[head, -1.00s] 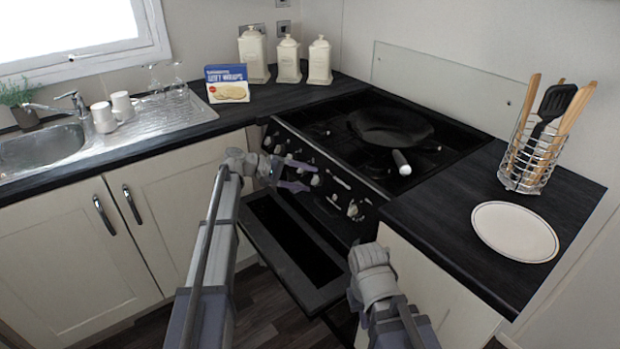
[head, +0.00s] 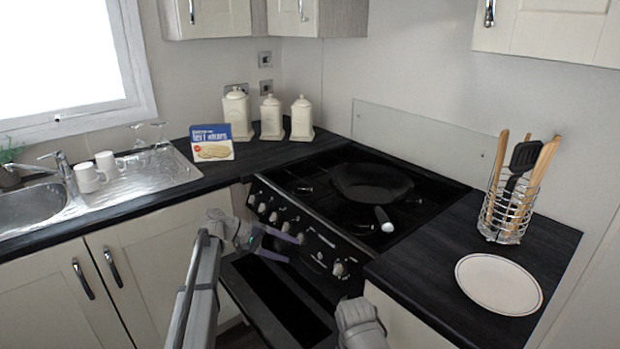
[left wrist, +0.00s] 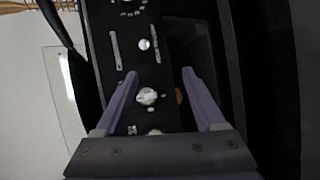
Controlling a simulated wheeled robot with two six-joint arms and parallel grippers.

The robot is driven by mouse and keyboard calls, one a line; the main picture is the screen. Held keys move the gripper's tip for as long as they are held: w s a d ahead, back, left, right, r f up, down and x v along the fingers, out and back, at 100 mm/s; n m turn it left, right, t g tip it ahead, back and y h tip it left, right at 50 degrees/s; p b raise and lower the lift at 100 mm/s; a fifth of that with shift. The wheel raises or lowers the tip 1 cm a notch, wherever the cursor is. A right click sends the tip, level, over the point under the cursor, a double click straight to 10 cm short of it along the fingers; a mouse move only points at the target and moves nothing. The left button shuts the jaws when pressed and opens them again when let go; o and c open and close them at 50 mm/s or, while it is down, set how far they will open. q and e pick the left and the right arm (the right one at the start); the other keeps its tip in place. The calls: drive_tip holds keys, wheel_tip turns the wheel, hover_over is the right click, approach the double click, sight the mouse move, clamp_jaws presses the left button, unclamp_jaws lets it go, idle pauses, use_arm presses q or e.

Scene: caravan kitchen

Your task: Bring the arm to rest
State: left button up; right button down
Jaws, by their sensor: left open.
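My left gripper (head: 286,247) is open and empty in front of the cooker (head: 300,232). Its two purple fingers also show in the left wrist view (left wrist: 160,90), spread apart with the cooker's knob panel (left wrist: 148,70) beyond them. Nothing is between the fingertips in its hold. The lower cooker door (head: 275,300) stands folded down below the gripper. I cannot tell the exact gap between gripper and panel. My right arm (head: 360,322) shows at the bottom edge, but its fingers are not visible.
A frying pan (head: 370,183) sits on the hob with its handle toward the front. A plate (head: 498,284) and a utensil basket (head: 515,205) stand on the right counter. A wraps box (head: 212,143), canisters (head: 270,118) and mugs (head: 88,178) stand at the back left.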

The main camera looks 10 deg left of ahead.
use_arm(q)
drive_tip(key=s+d+f+m+g+y, duration=0.25)
drive_tip(key=s+d+f, duration=0.25)
drive_tip(key=s+d, duration=0.5)
drive_tip(key=s+f+m+y, duration=0.3)
drive_tip(key=s+y, duration=0.2)
drive_tip(key=s, duration=0.6)
drive_tip(key=s+f+m+y, duration=0.3)
drive_tip(key=s+y, duration=0.2)
drive_tip(key=s, duration=0.5)
wheel_tip(320, 180, up, 14)
drive_tip(key=p, duration=1.3)
drive_tip(key=shift+a+p, duration=0.15)
drive_tip(key=shift+p, duration=0.25)
drive_tip(key=shift+s+g+y, duration=0.2)
drive_tip(key=shift+g+y, duration=0.05)
